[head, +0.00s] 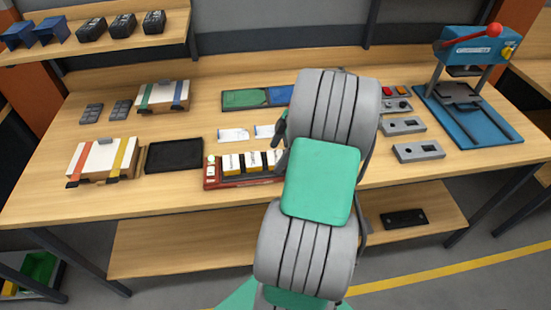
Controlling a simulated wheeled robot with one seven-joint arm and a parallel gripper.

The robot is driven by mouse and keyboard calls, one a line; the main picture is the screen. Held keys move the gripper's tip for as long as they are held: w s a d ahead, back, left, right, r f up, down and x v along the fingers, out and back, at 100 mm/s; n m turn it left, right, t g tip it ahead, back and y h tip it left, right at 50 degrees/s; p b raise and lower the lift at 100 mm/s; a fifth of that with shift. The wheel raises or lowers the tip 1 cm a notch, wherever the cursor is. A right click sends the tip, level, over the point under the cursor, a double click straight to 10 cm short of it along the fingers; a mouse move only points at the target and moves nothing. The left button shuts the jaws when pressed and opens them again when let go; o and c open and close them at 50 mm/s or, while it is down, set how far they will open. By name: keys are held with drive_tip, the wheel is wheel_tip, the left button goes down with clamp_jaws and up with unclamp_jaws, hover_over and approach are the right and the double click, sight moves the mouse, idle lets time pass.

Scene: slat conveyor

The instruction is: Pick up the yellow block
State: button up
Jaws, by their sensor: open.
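No plain yellow block stands out. A red tray (213,184) near the front edge of the table holds a row of small blocks with yellow and white faces and dark parts between them. The left block (231,163), the middle block (253,160) and the right block (274,158) show. My gripper (281,146) shows only as dark fingers at the left side of my arm, above the right end of the tray. It is open, and no held thing shows. My arm hides the table behind it and perhaps part of the tray.
A black tray (174,156) and a white-topped box with straps (103,158) lie to the left. White cards (233,135) and a green panel (245,99) lie behind. Grey blocks (418,151) and a blue press (470,115) stand right. Bare wood is free at the front left.

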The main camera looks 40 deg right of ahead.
drive_tip(key=shift+f, duration=0.15)
drive_tip(key=shift+c, duration=0.4)
drive_tip(key=c, duration=1.4)
